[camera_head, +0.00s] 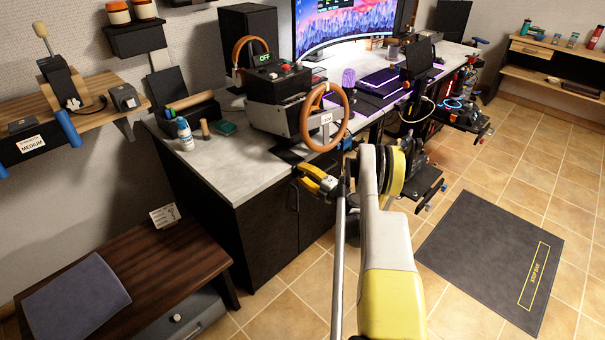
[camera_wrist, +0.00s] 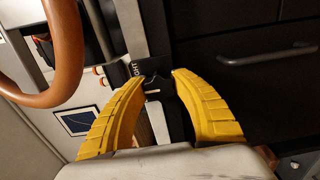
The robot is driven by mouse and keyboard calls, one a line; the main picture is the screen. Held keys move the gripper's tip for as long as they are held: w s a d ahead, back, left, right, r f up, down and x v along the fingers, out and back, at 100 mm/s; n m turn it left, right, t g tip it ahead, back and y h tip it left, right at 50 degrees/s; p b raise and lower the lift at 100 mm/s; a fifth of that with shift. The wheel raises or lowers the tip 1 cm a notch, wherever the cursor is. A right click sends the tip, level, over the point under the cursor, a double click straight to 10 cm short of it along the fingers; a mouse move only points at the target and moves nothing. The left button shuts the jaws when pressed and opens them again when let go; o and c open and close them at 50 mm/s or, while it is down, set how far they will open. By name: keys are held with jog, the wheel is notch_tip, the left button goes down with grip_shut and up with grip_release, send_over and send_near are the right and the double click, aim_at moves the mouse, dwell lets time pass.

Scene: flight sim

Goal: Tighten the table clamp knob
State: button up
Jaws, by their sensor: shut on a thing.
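My gripper (camera_head: 320,182) is at the front edge of the grey-topped desk (camera_head: 215,160), just below the brown steering wheel (camera_head: 345,115). In the wrist view its two yellow curved fingers (camera_wrist: 161,78) close from both sides on a small dark part, the clamp knob (camera_wrist: 158,88). The fingers hide much of the knob, so its turn angle cannot be told. A grey upright bar (camera_wrist: 128,30) of the clamp rises just beyond the fingertips. In the head view the knob is hidden by my gripper.
The wheel rim (camera_wrist: 65,60) hangs close to the left of my gripper in the wrist view. A dark cabinet front with a handle (camera_wrist: 268,55) lies to the right. A low wooden table (camera_head: 170,260) stands left, and a dark floor mat (camera_head: 480,255) right.

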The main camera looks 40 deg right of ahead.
dwell(0.3)
jog(key=o, duration=1.2)
